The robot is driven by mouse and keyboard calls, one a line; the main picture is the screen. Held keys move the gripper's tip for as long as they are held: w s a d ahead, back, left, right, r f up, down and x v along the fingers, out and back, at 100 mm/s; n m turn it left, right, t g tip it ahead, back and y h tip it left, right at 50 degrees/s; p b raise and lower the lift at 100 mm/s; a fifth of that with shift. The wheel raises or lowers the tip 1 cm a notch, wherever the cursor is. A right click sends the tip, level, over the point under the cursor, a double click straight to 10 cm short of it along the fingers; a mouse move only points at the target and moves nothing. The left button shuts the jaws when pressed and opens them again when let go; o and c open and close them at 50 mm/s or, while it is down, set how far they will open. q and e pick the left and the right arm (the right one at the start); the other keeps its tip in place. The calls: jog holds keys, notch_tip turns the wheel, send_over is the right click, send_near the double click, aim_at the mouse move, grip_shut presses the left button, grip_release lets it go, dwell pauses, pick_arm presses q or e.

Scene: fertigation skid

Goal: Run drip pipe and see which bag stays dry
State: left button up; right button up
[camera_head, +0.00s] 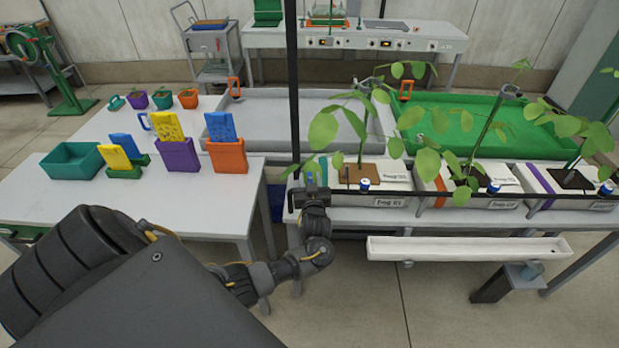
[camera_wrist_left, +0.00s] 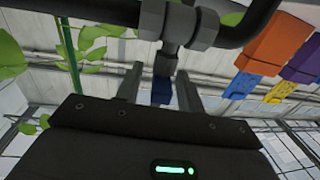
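My left gripper (camera_head: 313,183) is at the left end of the black drip pipe (camera_head: 440,194), beside a black upright post. In the left wrist view its two fingers (camera_wrist_left: 160,88) stand apart, with a small blue piece (camera_wrist_left: 162,91) between them and gaps at both sides. A grey pipe fitting (camera_wrist_left: 177,30) is just beyond. Three white grow bags with plants lie in a row: a left bag (camera_head: 400,187), a middle one (camera_head: 508,180) with an orange stripe, and a right one (camera_head: 545,177) with a purple stripe. Blue-topped drippers (camera_head: 365,184) sit along the pipe. My right gripper is out of view.
A white trough (camera_head: 467,249) hangs below the bags. The left table (camera_head: 60,205) carries a teal bin (camera_head: 72,161) and yellow and blue cards in green, purple and orange holders. Grey and green trays (camera_head: 470,117) lie behind the bags. Leaves overhang the pipe.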

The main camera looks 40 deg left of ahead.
pick_arm(q)
jog(key=shift+w+a, duration=0.15)
jog(key=shift+a, duration=0.05)
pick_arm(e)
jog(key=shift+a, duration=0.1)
pick_arm(q)
grip_shut()
jog(key=shift+m+t+h, duration=0.8)
jog(key=shift+h, duration=0.2)
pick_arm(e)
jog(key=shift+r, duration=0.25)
pick_arm(q)
grip_release()
